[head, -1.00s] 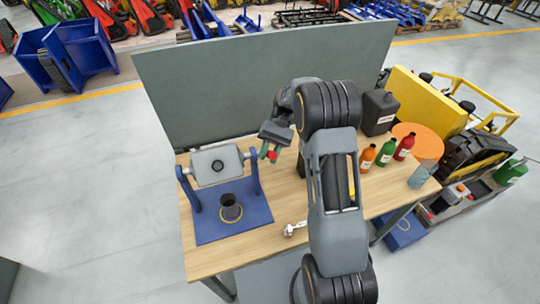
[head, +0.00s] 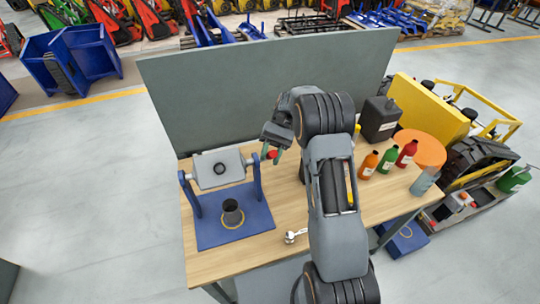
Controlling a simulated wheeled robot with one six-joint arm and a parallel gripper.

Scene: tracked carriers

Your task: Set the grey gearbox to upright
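The grey gearbox (head: 207,176) is a box held between the two uprights of a blue stand (head: 204,237) on the left of the bench. A dark round port shows on the face turned towards me, so the box looks tilted. My gripper (head: 271,154) hangs just right of the stand's right upright, apart from the gearbox. Its two greenish fingertips look spread. A red knob (head: 273,155) shows between or behind them; I cannot tell if they touch it. A dark cup (head: 232,212) stands on the stand's base, below the gearbox.
A grey panel (head: 260,90) rises behind the wooden bench (head: 225,265). A silver wrench-like tool (head: 295,236) lies near the front edge. Orange (head: 370,162), green (head: 388,158) and red (head: 406,152) bottles and a black canister (head: 380,118) stand right of my arm.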

